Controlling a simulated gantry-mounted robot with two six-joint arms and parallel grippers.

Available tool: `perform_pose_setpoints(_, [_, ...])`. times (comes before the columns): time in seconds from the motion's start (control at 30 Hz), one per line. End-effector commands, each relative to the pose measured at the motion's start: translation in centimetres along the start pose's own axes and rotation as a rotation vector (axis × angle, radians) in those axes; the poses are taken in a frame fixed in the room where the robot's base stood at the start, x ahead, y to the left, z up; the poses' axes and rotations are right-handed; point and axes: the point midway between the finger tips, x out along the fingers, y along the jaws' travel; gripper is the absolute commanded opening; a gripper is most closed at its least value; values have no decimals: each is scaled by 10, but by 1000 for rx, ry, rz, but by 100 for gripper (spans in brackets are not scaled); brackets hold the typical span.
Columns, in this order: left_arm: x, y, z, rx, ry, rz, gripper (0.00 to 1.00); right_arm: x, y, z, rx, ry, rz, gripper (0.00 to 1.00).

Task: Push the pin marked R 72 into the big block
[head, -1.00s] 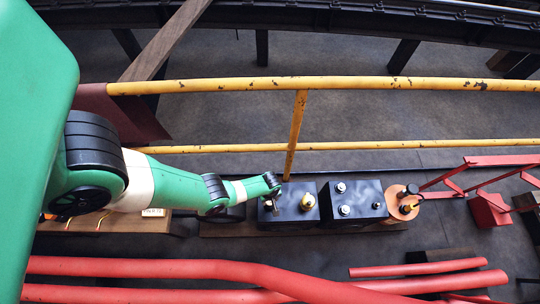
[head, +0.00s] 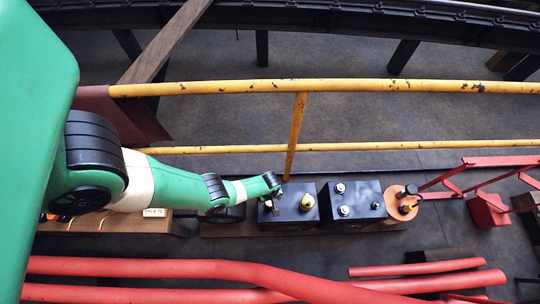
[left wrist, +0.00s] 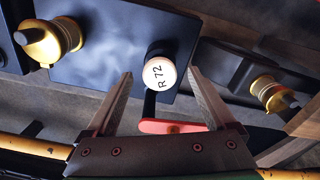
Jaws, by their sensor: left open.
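The pin marked R 72 (left wrist: 160,74) shows its round cream face in the left wrist view, with its lettering turned sideways. It stands at the edge of a big dark block (left wrist: 100,50); how deep it sits I cannot tell. My left gripper (left wrist: 160,71) is open, with one finger on each side of the pin's face in the picture and visible gaps to both. In the head view my left gripper (head: 271,203) is over the left end of the dark block (head: 290,213), and the pin cannot be made out there. My right gripper is not in view.
A second dark block (head: 355,190) with bolts and an orange cylinder (head: 400,200) lie to the right. Yellow rails (head: 330,86) run behind; red pipes (head: 200,268) run in front. A red tab (left wrist: 172,126) shows below the pin.

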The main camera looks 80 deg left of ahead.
Motion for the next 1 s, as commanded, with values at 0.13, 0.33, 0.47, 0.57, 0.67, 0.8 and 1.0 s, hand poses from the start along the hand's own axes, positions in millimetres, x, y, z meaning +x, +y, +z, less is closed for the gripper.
perform_pose_setpoints(0.13, [-41,0,0,0,0,1,88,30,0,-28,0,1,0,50])
perform_pose_setpoints(0.33, [-83,0,0,0,0,1,88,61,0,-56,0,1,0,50])
perform_pose_setpoints(0.47, [-97,0,0,0,0,1,88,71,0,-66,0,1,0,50])
perform_pose_setpoints(0.57, [-99,0,0,0,0,1,88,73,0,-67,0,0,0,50])
perform_pose_setpoints(0.67, [-98,0,0,0,0,1,88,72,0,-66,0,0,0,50])
perform_pose_setpoints(0.8, [-97,0,0,0,0,1,88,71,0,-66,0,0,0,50])
perform_pose_setpoints(1.0, [-98,4,3,14,1,5,88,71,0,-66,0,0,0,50])
